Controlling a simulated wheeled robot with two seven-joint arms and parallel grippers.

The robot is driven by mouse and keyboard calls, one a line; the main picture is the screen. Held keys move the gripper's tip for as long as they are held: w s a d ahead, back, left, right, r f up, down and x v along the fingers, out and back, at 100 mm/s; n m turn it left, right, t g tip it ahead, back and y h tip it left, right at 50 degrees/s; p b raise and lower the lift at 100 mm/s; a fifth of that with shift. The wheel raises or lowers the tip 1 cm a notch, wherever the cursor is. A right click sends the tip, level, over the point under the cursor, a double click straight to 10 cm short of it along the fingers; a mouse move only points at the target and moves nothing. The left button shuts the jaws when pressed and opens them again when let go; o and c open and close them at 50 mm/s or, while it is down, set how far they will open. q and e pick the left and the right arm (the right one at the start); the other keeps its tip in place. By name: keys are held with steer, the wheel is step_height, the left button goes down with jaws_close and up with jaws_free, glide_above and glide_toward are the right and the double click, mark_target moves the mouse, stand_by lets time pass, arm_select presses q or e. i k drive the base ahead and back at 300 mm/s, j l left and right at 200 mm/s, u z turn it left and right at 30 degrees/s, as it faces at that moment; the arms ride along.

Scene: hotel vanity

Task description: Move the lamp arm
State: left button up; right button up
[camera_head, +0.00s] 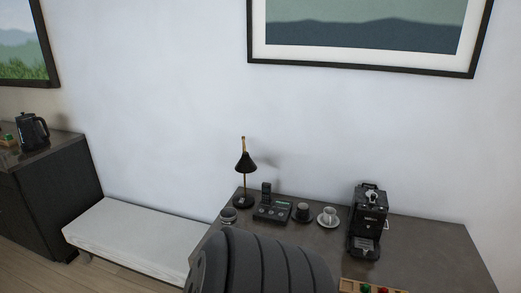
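A desk lamp stands on the dark desk (425,243), near its back left corner. It has a round black base (242,201), a thin brass-coloured lamp arm (243,143) and a black cone shade (245,162). The lamp arm rises above the shade, and the shade hangs over the base. Neither my left nor my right gripper shows in the head view.
A black chair back (265,265) stands before the desk. Right of the lamp are a telephone (272,211), a dark cup (303,212), a white cup (329,214) and a coffee machine (368,222). A white bench (140,238) and a kettle (33,132) are left.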

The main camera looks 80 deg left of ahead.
mark_target(245, 165)
steer(key=u, duration=2.85)
